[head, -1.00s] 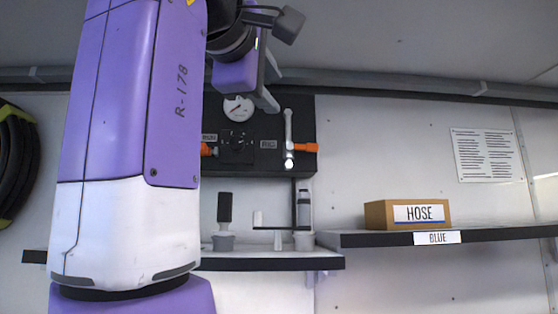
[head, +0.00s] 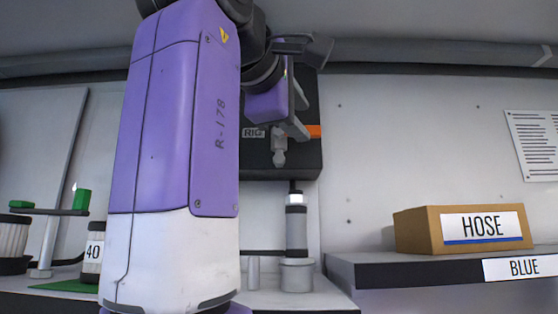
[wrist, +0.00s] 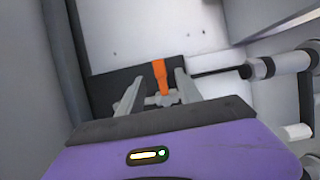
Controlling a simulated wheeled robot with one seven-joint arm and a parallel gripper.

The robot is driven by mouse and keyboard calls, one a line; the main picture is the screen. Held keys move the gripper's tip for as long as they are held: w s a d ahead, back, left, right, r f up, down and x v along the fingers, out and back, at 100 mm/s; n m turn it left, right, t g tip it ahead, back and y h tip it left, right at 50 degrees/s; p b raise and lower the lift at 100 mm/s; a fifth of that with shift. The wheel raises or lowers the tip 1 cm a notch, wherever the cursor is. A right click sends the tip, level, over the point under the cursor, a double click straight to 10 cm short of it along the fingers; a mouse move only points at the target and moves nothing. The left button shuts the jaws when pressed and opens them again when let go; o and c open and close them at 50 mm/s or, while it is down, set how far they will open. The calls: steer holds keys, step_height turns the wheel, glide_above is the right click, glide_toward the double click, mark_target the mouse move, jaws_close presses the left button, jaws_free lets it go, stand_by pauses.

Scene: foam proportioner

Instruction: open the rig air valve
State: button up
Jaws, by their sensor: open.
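The rig air valve has an orange handle (head: 314,131) pointing right, on a black panel (head: 300,165) beside a label reading RIG (head: 253,133). A grey metal fitting (head: 279,150) hangs below it. My gripper (head: 302,112) is in front of the valve and hides part of it and of the panel. In the wrist view my gripper (wrist: 158,84) is open, and the orange handle (wrist: 160,76) shows between its two fingers. I cannot tell whether a finger touches the handle.
A HOSE box (head: 462,229) sits on the right shelf (head: 400,272) with a BLUE label. Below the panel stand a grey cylinder (head: 296,228) and a pot (head: 296,275). A green-ended stand (head: 50,211) is at left.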

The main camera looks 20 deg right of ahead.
mark_target(310, 131)
steer(key=p+x, duration=0.2)
steer(key=x, duration=0.5)
steer(key=shift+w, duration=0.15)
jaws_close()
steer(key=shift+f, duration=0.1)
stand_by(1.1)
